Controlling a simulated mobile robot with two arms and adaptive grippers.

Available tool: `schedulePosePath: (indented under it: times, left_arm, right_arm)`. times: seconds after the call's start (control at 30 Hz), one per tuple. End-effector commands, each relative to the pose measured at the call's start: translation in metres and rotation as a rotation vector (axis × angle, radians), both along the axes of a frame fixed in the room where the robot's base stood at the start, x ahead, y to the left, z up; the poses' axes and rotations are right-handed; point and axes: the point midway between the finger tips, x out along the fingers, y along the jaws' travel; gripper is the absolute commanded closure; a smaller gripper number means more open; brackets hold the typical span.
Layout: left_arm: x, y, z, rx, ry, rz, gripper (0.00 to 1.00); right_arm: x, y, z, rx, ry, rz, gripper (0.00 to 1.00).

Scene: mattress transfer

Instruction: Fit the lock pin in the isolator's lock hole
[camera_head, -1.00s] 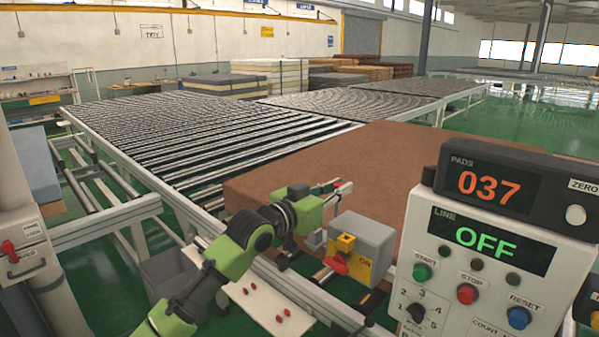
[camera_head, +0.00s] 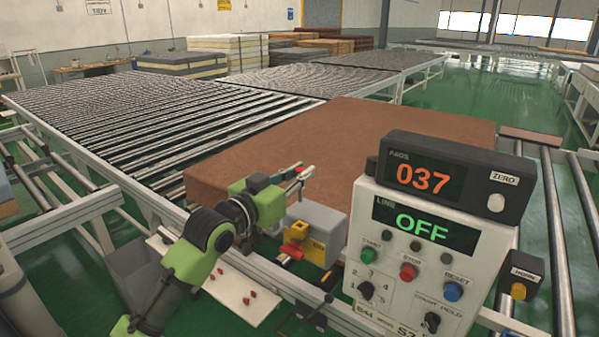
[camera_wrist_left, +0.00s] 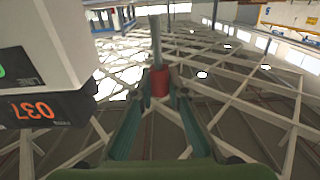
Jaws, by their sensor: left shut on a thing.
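My left gripper (camera_head: 297,178) is above and slightly behind the isolator in the head view, near the brown mattress's front edge. It is shut on the lock pin, whose red part (camera_wrist_left: 160,82) sits between the fingertips in the left wrist view. The pin's grey shaft points away from the gripper. The isolator is a grey box (camera_head: 322,222) with a yellow front and a red handle (camera_head: 291,250). The pin is apart from it. I cannot make out the lock hole. My right gripper is not in view.
The control box (camera_head: 437,237) reads PADS 037 and LINE OFF, standing right of the isolator. The brown mattress (camera_head: 350,150) lies behind. A white panel with several red pieces (camera_head: 235,287) is below my left arm. Roller conveyors (camera_head: 150,130) stretch behind; green floor lies beyond.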

Motion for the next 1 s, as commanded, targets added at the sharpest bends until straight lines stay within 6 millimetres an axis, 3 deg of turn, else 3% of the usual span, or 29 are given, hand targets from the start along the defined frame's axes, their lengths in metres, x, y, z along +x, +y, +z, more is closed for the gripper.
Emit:
schedulePosePath:
  times: [0.5, 1.0]
  left_arm:
    - [0.0, 0.0, -0.05, 0.001, 0.002, 0.0, 1.0]
    - [0.0, 0.0, -0.057, 0.001, 0.001, 0.0, 1.0]
  right_arm:
    - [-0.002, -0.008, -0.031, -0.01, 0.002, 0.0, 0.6]
    - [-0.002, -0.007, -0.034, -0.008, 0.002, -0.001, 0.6]
